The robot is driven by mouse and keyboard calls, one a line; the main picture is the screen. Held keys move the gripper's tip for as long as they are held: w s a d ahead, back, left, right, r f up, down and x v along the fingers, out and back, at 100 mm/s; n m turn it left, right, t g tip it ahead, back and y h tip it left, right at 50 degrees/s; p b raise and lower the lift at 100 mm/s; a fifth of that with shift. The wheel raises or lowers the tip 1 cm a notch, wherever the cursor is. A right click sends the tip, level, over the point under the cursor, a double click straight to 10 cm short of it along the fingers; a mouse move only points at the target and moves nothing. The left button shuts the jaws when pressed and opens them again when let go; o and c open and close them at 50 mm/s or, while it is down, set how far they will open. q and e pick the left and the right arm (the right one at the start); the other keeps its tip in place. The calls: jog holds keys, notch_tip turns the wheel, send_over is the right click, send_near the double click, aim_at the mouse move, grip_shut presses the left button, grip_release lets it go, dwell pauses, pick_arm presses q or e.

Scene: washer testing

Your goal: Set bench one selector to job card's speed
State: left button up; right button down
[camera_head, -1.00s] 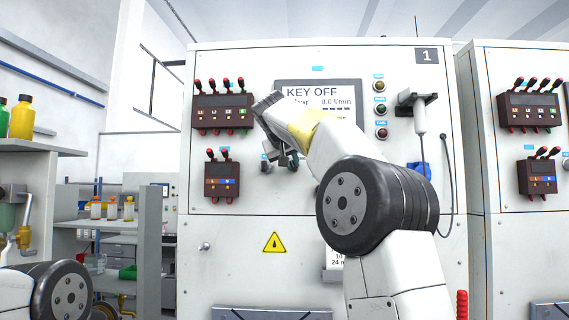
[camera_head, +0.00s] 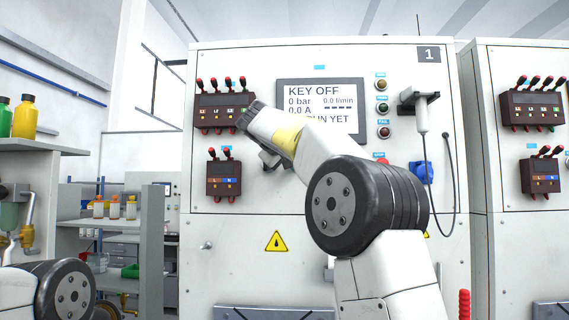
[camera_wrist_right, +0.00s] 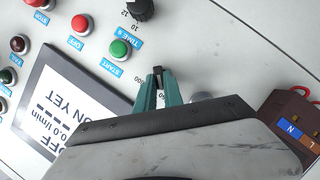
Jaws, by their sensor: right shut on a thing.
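Bench one is the white cabinet (camera_head: 320,225) marked 1. My right gripper (camera_wrist_right: 158,84) has its teal fingers closed on the small dark selector knob (camera_wrist_right: 158,71) on the panel. Printed numbers beside the knob are partly hidden by the fingers. In the head view my right gripper (camera_head: 272,160) is just below the display, mostly hidden by my own wrist, and the selector is covered. The job card is hidden behind my right arm, apart from perhaps a pale edge. My left gripper is out of view.
The display (camera_head: 320,95) reads KEY OFF, 0 bar. In the wrist view, a green START button (camera_wrist_right: 119,49), a red OFF button (camera_wrist_right: 81,24) and a black TIME knob (camera_wrist_right: 140,9) are near the fingers. Terminal blocks (camera_head: 223,112) and a corded handset (camera_head: 421,113) flank the display.

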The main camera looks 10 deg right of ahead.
jog(key=c, duration=1.5)
grip_release()
jog(key=shift+o, duration=0.2)
jog(key=v, duration=0.8)
jog(key=shift+w, duration=0.1)
